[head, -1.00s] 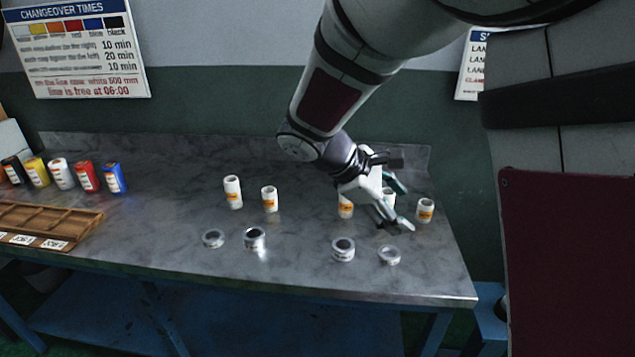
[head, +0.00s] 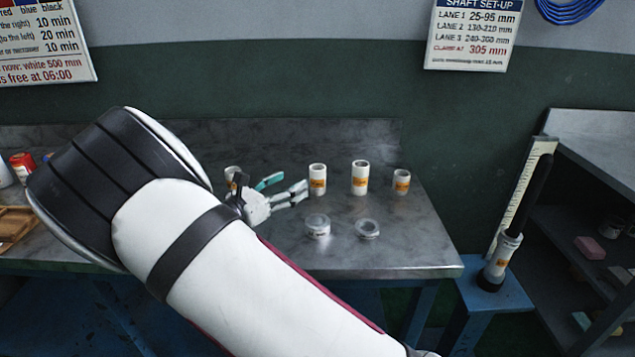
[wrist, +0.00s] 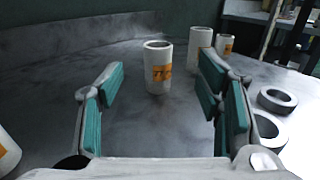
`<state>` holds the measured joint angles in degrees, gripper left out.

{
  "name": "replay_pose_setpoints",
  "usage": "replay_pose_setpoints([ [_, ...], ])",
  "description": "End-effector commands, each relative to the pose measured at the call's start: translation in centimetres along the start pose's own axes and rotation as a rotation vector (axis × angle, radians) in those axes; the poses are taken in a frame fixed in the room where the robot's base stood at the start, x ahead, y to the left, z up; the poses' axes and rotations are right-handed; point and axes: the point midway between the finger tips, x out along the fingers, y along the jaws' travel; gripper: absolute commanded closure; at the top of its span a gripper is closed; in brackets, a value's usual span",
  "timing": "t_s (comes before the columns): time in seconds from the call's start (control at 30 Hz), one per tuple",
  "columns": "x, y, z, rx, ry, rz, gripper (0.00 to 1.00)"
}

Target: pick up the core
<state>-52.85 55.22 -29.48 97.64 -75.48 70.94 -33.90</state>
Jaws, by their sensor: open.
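Several white cores with orange labels stand upright on the grey bench. One core (head: 317,180) stands just beyond my gripper (head: 287,187); in the wrist view this core (wrist: 158,68) is ahead, between the lines of the fingers. My gripper is open and empty, its fingers low over the bench and pointing right, apart from the core. A taller core (head: 360,178) and a short core (head: 401,182) stand farther right. Another core (head: 231,173) is partly hidden behind my wrist. The wrist view shows part of a core (wrist: 6,152) at the left edge.
Two low rings, one (head: 317,227) and another (head: 367,230), lie on the bench (head: 420,245) in front of the cores. A blue stand (head: 497,300) at right holds an upright black shaft (head: 530,195). Dark shelves stand beyond. A wooden tray (head: 12,232) is at far left.

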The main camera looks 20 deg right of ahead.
Motion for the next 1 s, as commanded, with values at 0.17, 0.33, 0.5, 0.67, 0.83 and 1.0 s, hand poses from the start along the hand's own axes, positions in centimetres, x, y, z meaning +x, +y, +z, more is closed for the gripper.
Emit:
replay_pose_setpoints([
  [0.17,3.6,-0.1,-0.1,0.0,0.001,-0.003,0.4],
  [0.33,5.6,0.0,-0.1,0.001,0.001,-0.002,0.4],
  [0.5,6.3,0.0,-0.1,0.001,0.002,-0.002,0.4],
  [0.67,7.9,0.1,-0.2,0.002,0.002,-0.004,0.4],
  [0.83,10.4,0.3,-0.3,0.002,0.002,-0.004,0.4],
  [1.0,11.3,0.3,-0.2,0.001,0.002,-0.001,0.4],
])
